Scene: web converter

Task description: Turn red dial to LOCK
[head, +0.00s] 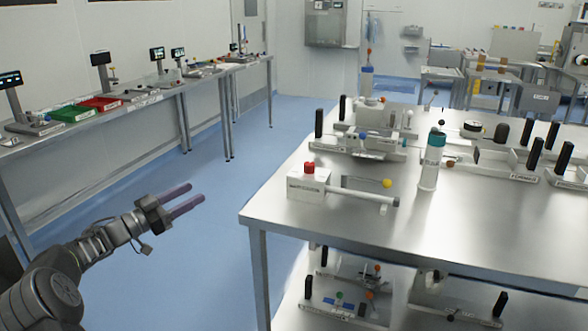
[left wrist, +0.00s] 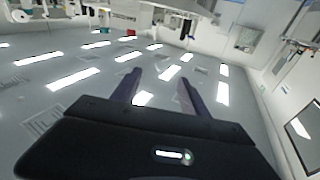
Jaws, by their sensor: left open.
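A red dial (head: 309,168) sits on top of a small white box (head: 306,186) near the front left corner of the steel table (head: 330,223). A grey rod with a yellow knob (head: 387,183) is beside it. Any lettering at the dial is too small to read. My left gripper (head: 196,197) is open and empty, over the blue floor to the left of the table and well apart from the dial. In the left wrist view its two fingers (left wrist: 160,85) are spread with nothing between them. My right gripper is not in view.
A white bottle with a teal top (head: 431,160) stands right of the box. Several fixtures with black handles fill the table's back. A lower shelf holds more fixtures. A long side bench (head: 150,97) runs along the left wall. Blue floor (head: 200,235) between is clear.

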